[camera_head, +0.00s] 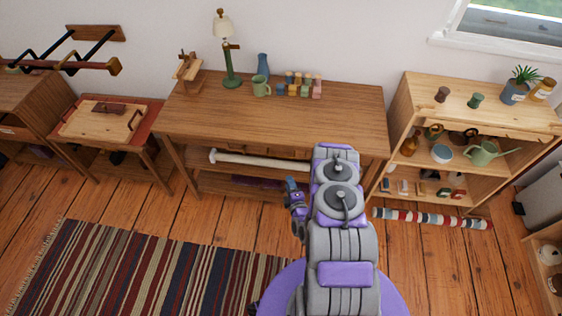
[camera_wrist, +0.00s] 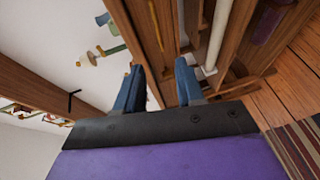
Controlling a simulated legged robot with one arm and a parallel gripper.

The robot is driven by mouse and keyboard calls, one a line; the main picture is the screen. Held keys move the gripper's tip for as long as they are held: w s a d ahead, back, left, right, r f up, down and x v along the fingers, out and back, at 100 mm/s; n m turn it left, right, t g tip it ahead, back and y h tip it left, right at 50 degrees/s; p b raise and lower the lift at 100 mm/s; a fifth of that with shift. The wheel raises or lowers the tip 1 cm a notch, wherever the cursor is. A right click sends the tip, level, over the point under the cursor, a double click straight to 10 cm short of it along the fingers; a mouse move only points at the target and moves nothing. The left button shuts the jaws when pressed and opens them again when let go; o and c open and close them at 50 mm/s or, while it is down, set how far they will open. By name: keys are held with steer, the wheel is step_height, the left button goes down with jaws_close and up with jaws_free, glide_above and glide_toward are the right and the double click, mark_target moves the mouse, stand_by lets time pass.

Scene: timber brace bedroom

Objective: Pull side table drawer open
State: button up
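A wooden table (camera_head: 300,115) stands against the wall, with a drawer front (camera_head: 245,142) under its top. My arm covers the right part of that front in the head view. In the wrist view the table front (camera_wrist: 165,45) lies just past my fingers, turned on its side, with a thin light strip (camera_wrist: 156,25) along it that may be a handle or drawer edge. My gripper (camera_wrist: 159,67) is open, with its two blue fingers apart and nothing visible between them. It also shows small and partly hidden in the head view (camera_head: 291,188). I cannot tell whether the fingers touch the front.
A long white roll (camera_head: 255,159) lies on the table's lower shelf. A lamp (camera_head: 226,50), a mug (camera_head: 261,86) and small blocks (camera_head: 300,84) stand on top. A shelf unit (camera_head: 415,112) is at right, with a striped roll (camera_head: 430,218) on the floor. A striped rug (camera_head: 140,270) lies left.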

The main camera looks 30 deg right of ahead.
steer(key=b+x, duration=0.6)
steer(key=x, duration=0.9)
steer(key=shift+w+d, duration=0.25)
steer(key=shift+w, duration=0.1)
steer(key=shift+c, duration=0.3)
jaws_close()
